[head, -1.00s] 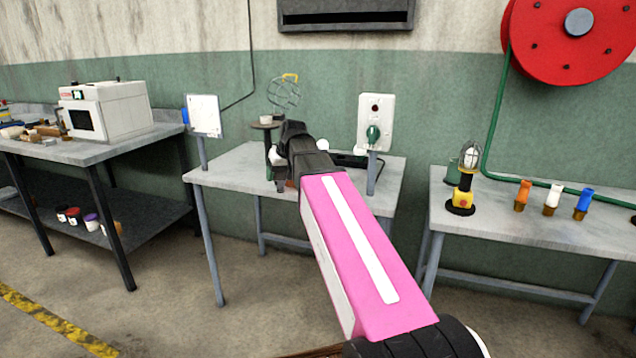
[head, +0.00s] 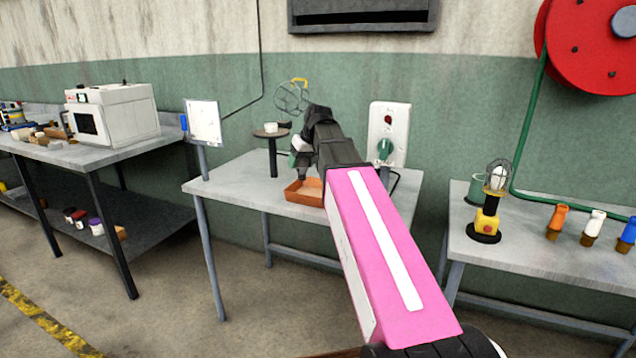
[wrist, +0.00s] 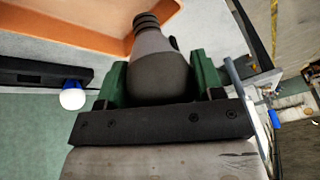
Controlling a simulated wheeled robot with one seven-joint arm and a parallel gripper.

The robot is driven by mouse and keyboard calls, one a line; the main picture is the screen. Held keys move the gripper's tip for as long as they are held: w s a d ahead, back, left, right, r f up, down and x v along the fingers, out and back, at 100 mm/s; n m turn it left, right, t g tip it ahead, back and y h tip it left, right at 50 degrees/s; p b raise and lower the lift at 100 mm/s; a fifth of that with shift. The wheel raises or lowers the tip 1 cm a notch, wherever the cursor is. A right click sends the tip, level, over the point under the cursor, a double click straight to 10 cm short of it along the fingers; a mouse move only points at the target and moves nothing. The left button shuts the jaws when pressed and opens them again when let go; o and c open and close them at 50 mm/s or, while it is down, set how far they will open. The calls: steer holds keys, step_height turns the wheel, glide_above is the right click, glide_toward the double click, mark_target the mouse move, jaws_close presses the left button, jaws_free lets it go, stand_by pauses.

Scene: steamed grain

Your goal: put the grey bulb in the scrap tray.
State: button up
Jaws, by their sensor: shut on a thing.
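The grey bulb (wrist: 158,72) is held between the two green fingers of my gripper (wrist: 160,84) in the wrist view, its ridged base pointing toward the tray. The orange-brown scrap tray (head: 303,197) sits on the middle table in the head view, partly behind my arm. Its rim (wrist: 95,38) also fills the upper part of the wrist view, close to the bulb's base. In the head view my gripper (head: 298,160) is above the tray; the bulb cannot be made out clearly there.
A black stand (head: 272,134) with a round top and a wire cage (head: 291,98) are behind the tray. A white switch box (head: 388,130) stands to the right, a white panel (head: 203,122) to the left. The middle table's front left (head: 235,187) is clear.

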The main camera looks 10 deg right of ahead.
steer(key=shift+w+d+f, duration=0.35)
steer(key=shift+d+f, duration=0.6)
steer(key=shift+f, duration=0.35)
steer(key=shift+w+d+f, duration=0.4)
steer(key=shift+d+f, duration=0.6)
steer(key=shift+f, duration=0.3)
steer(key=shift+w+d+f, duration=0.35)
steer(key=shift+d+f, duration=0.6)
steer(key=shift+f, duration=0.35)
steer(key=shift+f, duration=0.15)
steer(key=o, duration=0.9)
steer(key=shift+o, duration=0.2)
steer(key=v, duration=0.7)
steer(key=shift+r, duration=0.4)
steer(key=shift+s+d, duration=0.1)
